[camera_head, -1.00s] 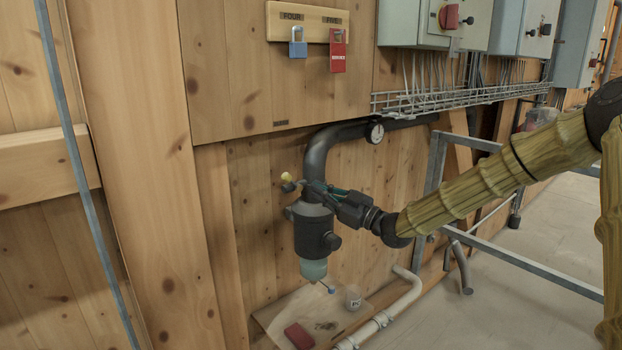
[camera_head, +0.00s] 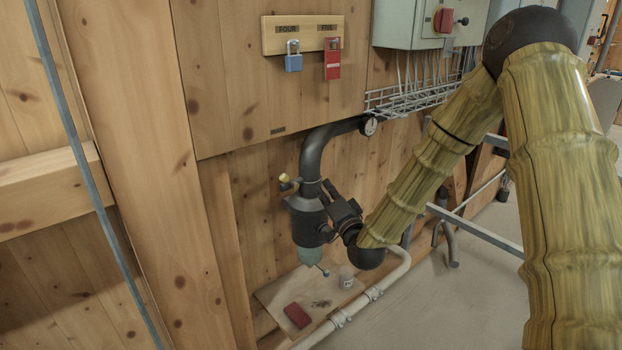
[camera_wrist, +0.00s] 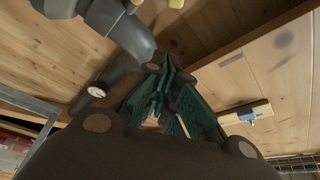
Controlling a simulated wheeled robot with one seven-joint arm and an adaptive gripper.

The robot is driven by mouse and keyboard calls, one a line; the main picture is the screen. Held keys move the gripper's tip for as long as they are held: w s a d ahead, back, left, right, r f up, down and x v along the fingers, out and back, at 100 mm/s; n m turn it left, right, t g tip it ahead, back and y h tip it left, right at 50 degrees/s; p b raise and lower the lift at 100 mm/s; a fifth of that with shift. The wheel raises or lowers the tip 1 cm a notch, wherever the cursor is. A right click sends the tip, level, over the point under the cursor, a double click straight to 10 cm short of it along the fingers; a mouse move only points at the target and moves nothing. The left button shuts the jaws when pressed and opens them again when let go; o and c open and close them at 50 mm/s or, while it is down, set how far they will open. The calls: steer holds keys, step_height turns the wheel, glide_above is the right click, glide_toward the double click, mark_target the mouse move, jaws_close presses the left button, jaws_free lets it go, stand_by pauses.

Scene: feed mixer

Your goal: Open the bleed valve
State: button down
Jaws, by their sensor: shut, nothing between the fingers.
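A small valve with a yellow handle (camera_head: 284,179), which looks like the bleed valve, sticks out to the left near the top of the dark filter housing (camera_head: 306,226). In the wrist view a yellow piece (camera_wrist: 176,4) shows at the top edge, beyond the fingers. My gripper (camera_head: 327,186) is at the right of the housing's upper part, just right of the pipe and apart from the yellow handle. Its green fingers (camera_wrist: 165,65) are shut and empty in the wrist view. Whether they touch the housing or pipe cannot be told.
A dark pipe (camera_head: 315,152) with a round gauge (camera_head: 369,126) rises from the housing. A blue padlock (camera_head: 293,58) and red lock tag (camera_head: 332,62) hang above. Metal rails stand right.

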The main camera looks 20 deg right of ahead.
mark_target(289, 182)
steer(key=w+a+p, duration=0.4)
steer(key=w, duration=0.6)
steer(key=shift+w, duration=0.15)
steer(key=shift+a+f+n+b, duration=0.2)
steer(key=shift+a+n+b, duration=0.1)
steer(key=shift+b, duration=0.05)
